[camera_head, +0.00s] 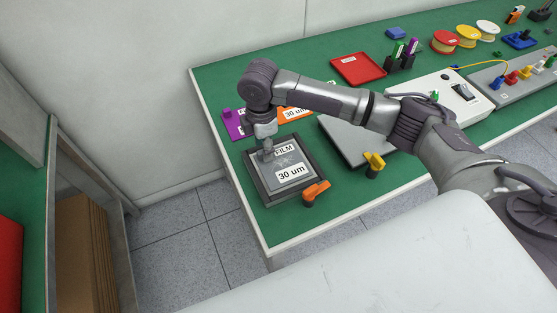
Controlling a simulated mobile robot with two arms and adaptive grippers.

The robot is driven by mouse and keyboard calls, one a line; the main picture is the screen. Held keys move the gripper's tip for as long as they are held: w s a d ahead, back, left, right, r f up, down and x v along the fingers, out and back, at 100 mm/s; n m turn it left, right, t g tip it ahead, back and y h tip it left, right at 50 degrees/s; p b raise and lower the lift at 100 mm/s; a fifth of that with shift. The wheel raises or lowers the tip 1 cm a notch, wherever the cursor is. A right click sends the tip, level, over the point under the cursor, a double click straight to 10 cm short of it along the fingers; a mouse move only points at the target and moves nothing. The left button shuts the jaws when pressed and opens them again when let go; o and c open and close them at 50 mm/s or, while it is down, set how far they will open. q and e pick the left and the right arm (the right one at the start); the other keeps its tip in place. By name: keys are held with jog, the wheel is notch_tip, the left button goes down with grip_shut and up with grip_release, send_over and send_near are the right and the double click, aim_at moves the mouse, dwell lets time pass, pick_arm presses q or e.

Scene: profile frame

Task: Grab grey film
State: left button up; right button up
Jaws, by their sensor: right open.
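The grey film (284,165) is a square sheet labelled "FILM" and "30 um". It lies in a dark frame (256,191) at the left end of the green table. My right gripper (268,156) points down over the film's upper left part, close above or at its surface; I cannot tell whether it touches. Its jaws are open, and the wrist hides part of the frame's back edge. My left gripper is not in view.
Orange (295,113) and purple (233,124) sheets lie behind the frame. An orange-handled clamp (315,192) and a yellow-handled clamp (374,164) stand near the front edge. A dark grey plate (345,140), red tray (358,69) and white device (437,96) lie to the right.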

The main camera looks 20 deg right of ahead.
jog(key=shift+f, duration=0.95)
jog(key=shift+c, duration=0.2)
grip_shut()
jog(key=shift+r, duration=0.1)
